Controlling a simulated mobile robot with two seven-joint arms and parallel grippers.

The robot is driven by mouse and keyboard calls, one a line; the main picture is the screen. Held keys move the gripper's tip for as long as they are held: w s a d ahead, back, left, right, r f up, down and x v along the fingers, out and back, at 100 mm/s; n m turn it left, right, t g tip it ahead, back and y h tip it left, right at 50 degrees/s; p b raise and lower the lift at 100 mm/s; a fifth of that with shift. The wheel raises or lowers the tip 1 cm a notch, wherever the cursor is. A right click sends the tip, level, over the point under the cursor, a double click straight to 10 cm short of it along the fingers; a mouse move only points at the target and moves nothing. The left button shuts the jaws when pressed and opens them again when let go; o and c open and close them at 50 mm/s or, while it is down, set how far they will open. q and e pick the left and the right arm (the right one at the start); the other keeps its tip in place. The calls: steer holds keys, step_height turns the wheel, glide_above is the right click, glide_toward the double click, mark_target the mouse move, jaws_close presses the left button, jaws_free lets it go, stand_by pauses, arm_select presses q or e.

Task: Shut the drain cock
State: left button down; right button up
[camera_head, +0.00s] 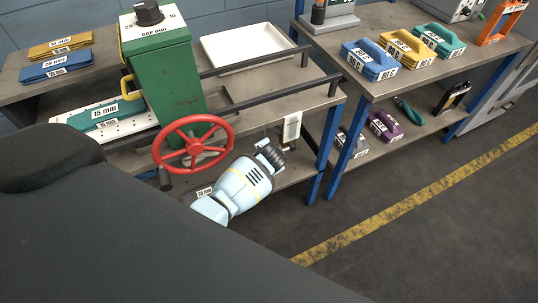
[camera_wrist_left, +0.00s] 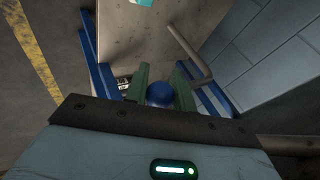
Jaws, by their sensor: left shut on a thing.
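In the left wrist view a round blue knob (camera_wrist_left: 159,94) sits between the two green fingers of my left gripper (camera_wrist_left: 160,82). The fingers are shut on it. I take it for the handle of the drain cock; the cock's body is hidden. In the head view my light blue left arm reaches past the red handwheel to the edge of the bench, near a white plate (camera_head: 292,128). The fingertips and the knob cannot be made out there. My right gripper is not in view.
A green machine (camera_head: 168,85) with a red handwheel (camera_head: 193,144) stands close to my left arm. Dark rails (camera_head: 255,60) and a white tray (camera_head: 247,48) lie behind. Blue-legged benches stand to the right. The floor beyond the yellow line (camera_head: 420,190) is clear.

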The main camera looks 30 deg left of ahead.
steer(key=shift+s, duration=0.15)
arm_select(q)
steer(key=c, duration=1.2)
jaws_free()
steer(key=p+v, duration=0.3)
steer(key=v, duration=0.4)
steer(key=shift+s+d+r, duration=0.15)
steer(key=shift+s+r, duration=0.05)
steer(key=shift+r, duration=0.15)
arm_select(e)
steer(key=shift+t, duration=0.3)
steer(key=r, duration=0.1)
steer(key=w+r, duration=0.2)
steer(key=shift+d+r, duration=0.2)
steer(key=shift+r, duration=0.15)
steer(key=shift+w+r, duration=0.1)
